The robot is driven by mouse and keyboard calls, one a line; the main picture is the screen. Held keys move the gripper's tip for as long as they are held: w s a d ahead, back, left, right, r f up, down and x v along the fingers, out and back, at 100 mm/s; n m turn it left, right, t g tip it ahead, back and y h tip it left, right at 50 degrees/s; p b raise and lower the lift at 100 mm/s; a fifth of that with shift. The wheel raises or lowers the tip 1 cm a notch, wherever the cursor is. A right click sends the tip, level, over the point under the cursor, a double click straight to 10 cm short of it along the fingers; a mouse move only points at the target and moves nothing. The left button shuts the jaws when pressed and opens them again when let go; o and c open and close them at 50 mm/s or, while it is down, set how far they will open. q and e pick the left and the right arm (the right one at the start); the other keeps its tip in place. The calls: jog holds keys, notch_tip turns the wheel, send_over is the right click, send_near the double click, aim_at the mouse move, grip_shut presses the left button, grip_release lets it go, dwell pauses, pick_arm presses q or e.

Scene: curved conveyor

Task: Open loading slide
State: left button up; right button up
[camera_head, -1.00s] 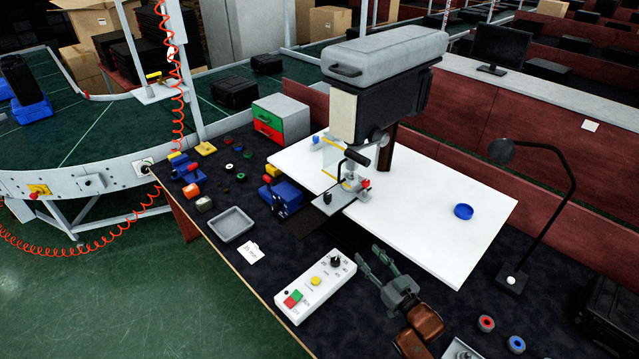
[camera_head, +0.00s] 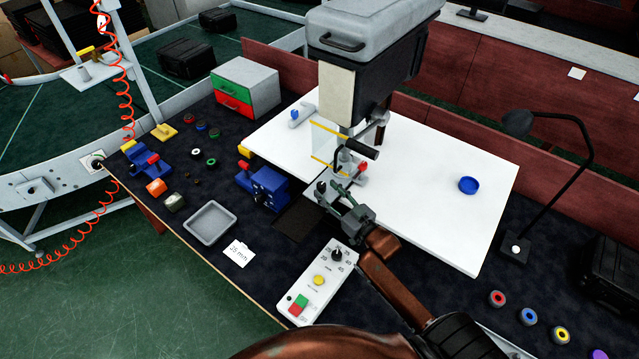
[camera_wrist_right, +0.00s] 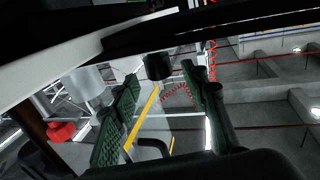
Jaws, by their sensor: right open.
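The machine (camera_head: 336,95) with a grey top stands on a white board. At its base is a small slide plate with a black knob (camera_head: 321,187). A clear guard with yellow edges (camera_head: 325,142) and a red-tipped part (camera_head: 363,166) are just behind. My right gripper (camera_head: 329,196) is open at the front of the base, close to the knob. In the right wrist view the black knob (camera_wrist_right: 158,66) appears between the two green-padded fingers (camera_wrist_right: 160,108); whether they touch it I cannot tell. The arm and gripper hide part of the slide plate. My left gripper is not in view.
A white control box (camera_head: 318,285) with coloured buttons lies in front of the gripper. A blue vise-like block (camera_head: 264,187) and a grey tray (camera_head: 210,223) are to the left. The white board (camera_head: 435,205) is mostly bare on the right, with a blue dish (camera_head: 468,185).

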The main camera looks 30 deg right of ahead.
aim_at(324, 189)
jog(key=w, duration=0.2)
jog(key=shift+w+a, duration=0.15)
jog(key=shift+w, duration=0.25)
jog(key=shift+w+a, duration=0.1)
jog(key=shift+w, duration=0.4)
jog(key=c, duration=1.1)
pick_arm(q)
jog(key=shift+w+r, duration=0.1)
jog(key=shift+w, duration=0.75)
pick_arm(e)
grip_shut()
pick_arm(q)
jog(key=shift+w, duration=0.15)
